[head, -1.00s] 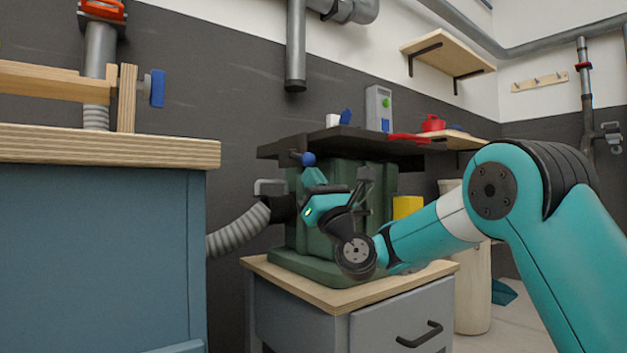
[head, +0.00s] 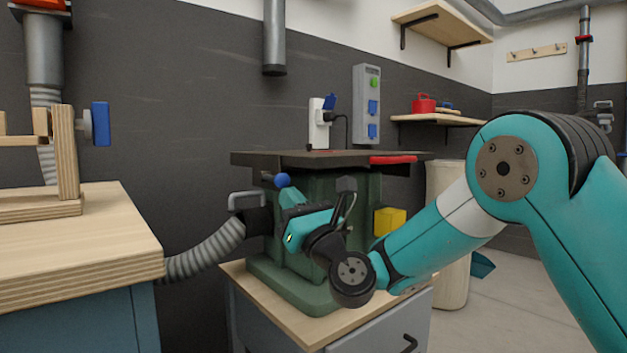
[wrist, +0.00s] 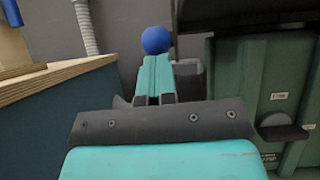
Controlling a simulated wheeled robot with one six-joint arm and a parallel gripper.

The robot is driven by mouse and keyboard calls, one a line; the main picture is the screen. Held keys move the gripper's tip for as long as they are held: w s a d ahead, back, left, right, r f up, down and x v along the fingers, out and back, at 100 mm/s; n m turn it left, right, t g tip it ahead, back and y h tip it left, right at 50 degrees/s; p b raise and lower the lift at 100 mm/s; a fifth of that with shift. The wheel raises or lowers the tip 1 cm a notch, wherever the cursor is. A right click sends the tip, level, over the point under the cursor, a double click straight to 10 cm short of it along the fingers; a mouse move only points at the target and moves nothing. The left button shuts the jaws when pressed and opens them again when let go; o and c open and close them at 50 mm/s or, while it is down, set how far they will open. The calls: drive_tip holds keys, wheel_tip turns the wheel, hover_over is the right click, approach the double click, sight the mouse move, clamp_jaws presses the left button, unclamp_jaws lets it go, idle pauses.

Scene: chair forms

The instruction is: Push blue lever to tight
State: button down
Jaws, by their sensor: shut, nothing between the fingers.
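The blue lever shows as a round blue ball knob (head: 282,180) at the left front of the green machine (head: 325,240), just below its dark table top. My gripper (head: 288,198) is shut and empty, with its teal fingers right below the knob. In the wrist view the blue knob (wrist: 156,40) appears directly beyond the tips of my closed fingers (wrist: 155,62). The lever's rod is hidden behind my gripper. I cannot tell whether the fingers touch the knob. Tight or loose markings are not readable.
A workbench (head: 60,240) with a wooden vise stands at the left. A grey hose (head: 205,252) runs to the machine. A yellow box (head: 390,221) sits on the machine's right side. The machine's dark top (head: 320,160) overhangs close to my gripper.

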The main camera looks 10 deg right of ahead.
drive_tip(key=shift+f, duration=0.1)
idle(0.4)
drive_tip(key=s+d+f+b, duration=0.5)
drive_tip(key=s+f+b, duration=0.3)
drive_tip(key=b, duration=0.7)
drive_tip(key=s+a+f+n+g+y+p, duration=0.1)
drive_tip(key=s+a+n+g+p, duration=0.25)
drive_tip(key=s+n+g, duration=0.55)
drive_tip(key=s+a+n+g+y+p, duration=0.1)
drive_tip(key=s+a+n+g+p, duration=0.3)
drive_tip(key=n, duration=1)
drive_tip(key=s+d+f+n+g+h+p, duration=0.35)
drive_tip(key=s+d+n+h+p, duration=0.2)
drive_tip(key=s+d, duration=0.2)
drive_tip(key=s+d+f+n+g+h+p, duration=0.2)
drive_tip(key=s+d+n+g+h+p, duration=0.2)
drive_tip(key=s+d+n+h, duration=0.3)
wheel_tip(320, 180, up, 37)
drive_tip(key=y+p, duration=0.1)
drive_tip(key=p, duration=3.5)
drive_tip(key=shift+w, duration=0.3)
